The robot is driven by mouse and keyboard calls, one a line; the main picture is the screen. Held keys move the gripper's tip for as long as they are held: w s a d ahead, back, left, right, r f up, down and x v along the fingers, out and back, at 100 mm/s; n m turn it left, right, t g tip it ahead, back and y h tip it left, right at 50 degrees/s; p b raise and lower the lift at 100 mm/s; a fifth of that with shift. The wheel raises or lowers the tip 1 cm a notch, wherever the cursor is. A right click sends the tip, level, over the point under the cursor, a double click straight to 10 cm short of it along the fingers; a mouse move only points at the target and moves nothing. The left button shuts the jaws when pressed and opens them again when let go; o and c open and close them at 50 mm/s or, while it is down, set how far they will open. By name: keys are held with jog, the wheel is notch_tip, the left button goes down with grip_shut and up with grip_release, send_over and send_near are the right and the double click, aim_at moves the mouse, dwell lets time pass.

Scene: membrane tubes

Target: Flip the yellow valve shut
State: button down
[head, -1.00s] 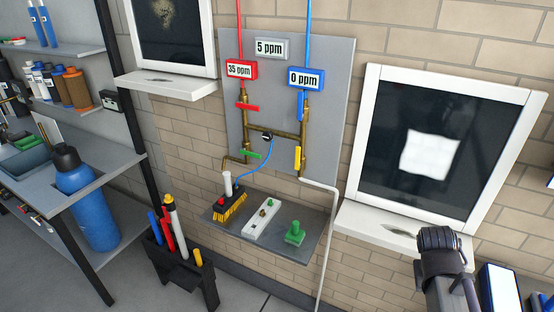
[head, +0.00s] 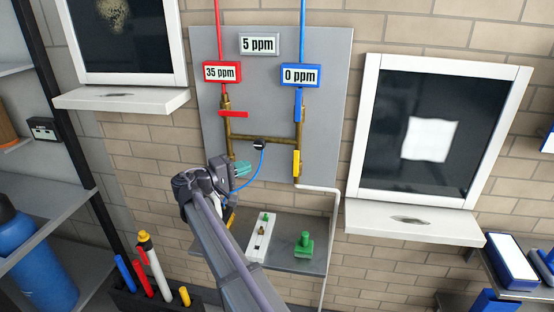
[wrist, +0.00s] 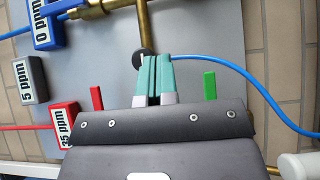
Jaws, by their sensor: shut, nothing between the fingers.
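The yellow valve (head: 297,163) is a lever on the brass pipe at the lower right of the grey panel. It stands roughly upright, along the pipe, in the head view. I do not see it in the wrist view. My gripper (head: 243,168) is shut and empty, left of the yellow valve and apart from it. Its teal fingers (wrist: 153,78) lie together in the wrist view, close to the black round fitting (wrist: 144,62) with the blue hose; I cannot tell if they touch it.
Red (head: 233,114) and blue (head: 298,104) levers sit higher on the panel. A green lever (wrist: 210,86) is beside my fingers in the wrist view. The blue hose (wrist: 230,72) curves past them. A shelf (head: 290,262) with a green knob (head: 304,245) is below.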

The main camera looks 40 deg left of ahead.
send_near(296, 163)
jog(key=w+a+r, duration=0.2)
jog(key=w+a, duration=0.1)
jog(key=w, duration=0.2)
jog(key=w+d, duration=0.2)
jog(key=d, duration=0.1)
jog(key=shift+d, duration=0.2)
